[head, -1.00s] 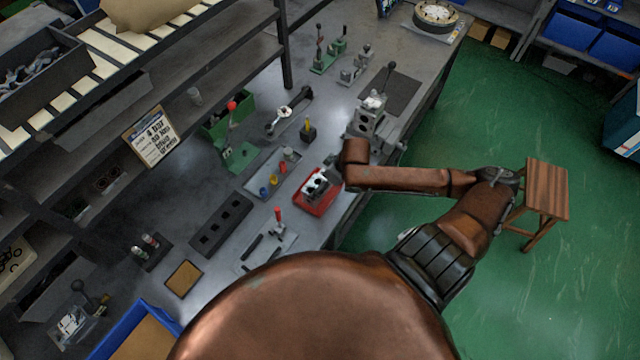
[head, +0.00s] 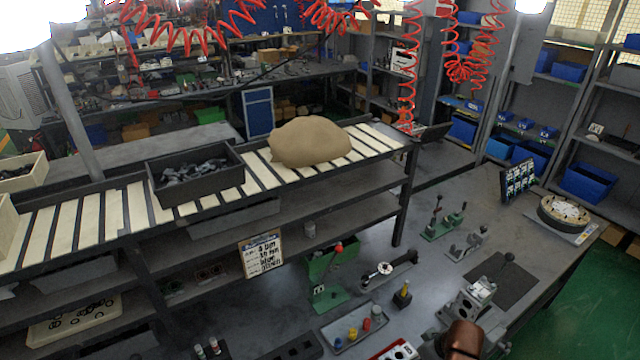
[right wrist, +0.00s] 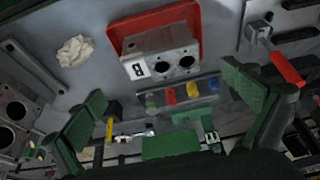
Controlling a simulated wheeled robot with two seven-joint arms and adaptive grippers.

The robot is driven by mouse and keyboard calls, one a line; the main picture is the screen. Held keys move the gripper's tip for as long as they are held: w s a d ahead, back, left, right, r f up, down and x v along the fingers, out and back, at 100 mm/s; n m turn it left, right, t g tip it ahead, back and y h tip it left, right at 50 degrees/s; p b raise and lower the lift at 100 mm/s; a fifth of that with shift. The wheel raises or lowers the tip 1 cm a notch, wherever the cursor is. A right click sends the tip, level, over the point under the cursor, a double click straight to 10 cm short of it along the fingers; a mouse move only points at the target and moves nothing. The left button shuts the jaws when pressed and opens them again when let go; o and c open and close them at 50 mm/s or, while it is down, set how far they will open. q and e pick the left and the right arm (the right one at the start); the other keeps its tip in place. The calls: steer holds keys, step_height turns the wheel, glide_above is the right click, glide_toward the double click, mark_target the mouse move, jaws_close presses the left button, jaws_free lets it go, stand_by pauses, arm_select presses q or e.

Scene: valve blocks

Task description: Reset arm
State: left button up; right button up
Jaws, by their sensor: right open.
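My right gripper (right wrist: 163,84) shows in the right wrist view with its two green fingers spread wide and nothing between them. Past the fingertips a grey valve block (right wrist: 160,62) with two dark holes and a white label sits at a red tray (right wrist: 190,16). The tray (head: 378,357) is cut off at the bottom of the head view. A copper part of my right arm (head: 463,338) shows there, in front of a metal valve block in a fixture (head: 478,292). My left gripper is not in view.
A red-handled clamp (right wrist: 285,66) and a crumpled cloth (right wrist: 75,51) show in the right wrist view. A shelf rack (head: 404,190) borders the bench.

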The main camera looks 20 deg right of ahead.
steer(key=s+a+f+m+h, duration=0.15)
steer(key=s+f, duration=0.25)
steer(key=s, duration=0.4)
steer(key=s+a+f+m+h, duration=0.1)
steer(key=s+a+f+m, duration=0.2)
steer(key=s, duration=0.5)
step_height(320, 180, down, 32)
steer(key=s+a+n+g+b, duration=0.1)
steer(key=s+n+g+b, duration=0.1)
steer(key=b, duration=0.1)
steer(key=s+f+g+y+b, duration=0.1)
steer(key=s+f, duration=1.7)
steer(key=f, duration=0.3)
steer(key=shift+s+a+f+n+b, duration=0.25)
steer(key=shift+s+a+n+b, duration=0.05)
steer(key=shift+s+n+b, duration=0.1)
